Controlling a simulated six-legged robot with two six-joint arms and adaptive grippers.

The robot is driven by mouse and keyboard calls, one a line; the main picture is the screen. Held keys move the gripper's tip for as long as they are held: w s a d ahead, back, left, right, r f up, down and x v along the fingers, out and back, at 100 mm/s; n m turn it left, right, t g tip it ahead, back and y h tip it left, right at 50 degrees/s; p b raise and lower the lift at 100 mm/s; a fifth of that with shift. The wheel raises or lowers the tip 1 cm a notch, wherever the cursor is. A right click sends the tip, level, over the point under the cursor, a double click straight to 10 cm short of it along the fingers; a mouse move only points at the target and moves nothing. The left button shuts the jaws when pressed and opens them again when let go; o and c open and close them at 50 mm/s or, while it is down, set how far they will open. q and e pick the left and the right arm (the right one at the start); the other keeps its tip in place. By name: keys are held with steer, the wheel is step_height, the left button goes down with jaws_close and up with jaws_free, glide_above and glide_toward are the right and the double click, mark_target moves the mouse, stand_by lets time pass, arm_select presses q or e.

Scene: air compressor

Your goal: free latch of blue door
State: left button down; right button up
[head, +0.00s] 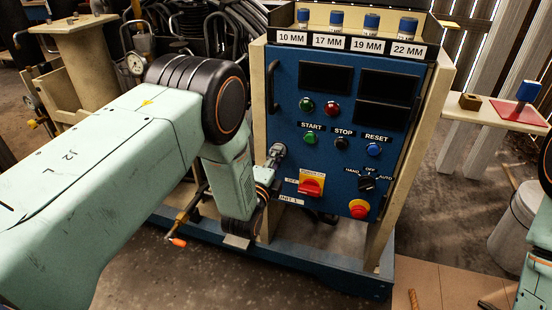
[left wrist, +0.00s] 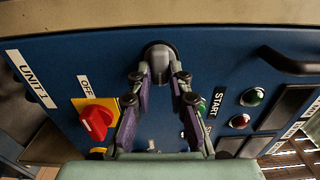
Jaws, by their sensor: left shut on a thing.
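The blue door (head: 289,72) is the front panel of the compressor cabinet, upright and apparently closed. Its grey latch (head: 278,149) sits at the door's left edge. My left gripper (head: 268,170) reaches it from the left. In the left wrist view, my left gripper (left wrist: 158,78) has its two fingers on either side of the rounded grey latch (left wrist: 158,52) and is shut on it. The fingertips partly hide the latch's base. At the right edge of the head view only parts of my right arm show; its gripper is out of view.
The door carries a red-and-yellow switch (head: 311,184), a red stop button (head: 359,208), a green start button (head: 310,138) and a vertical black handle (head: 272,87). Labelled sockets (head: 371,22) stand on top. A gauge (head: 135,63) and hoses are behind my left arm. A white bucket (head: 515,220) stands at right.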

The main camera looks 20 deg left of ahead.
arm_select(q)
steer(key=c, duration=1.2)
jaws_free()
steer(key=s, duration=1.2)
steer(key=shift+a, duration=0.2)
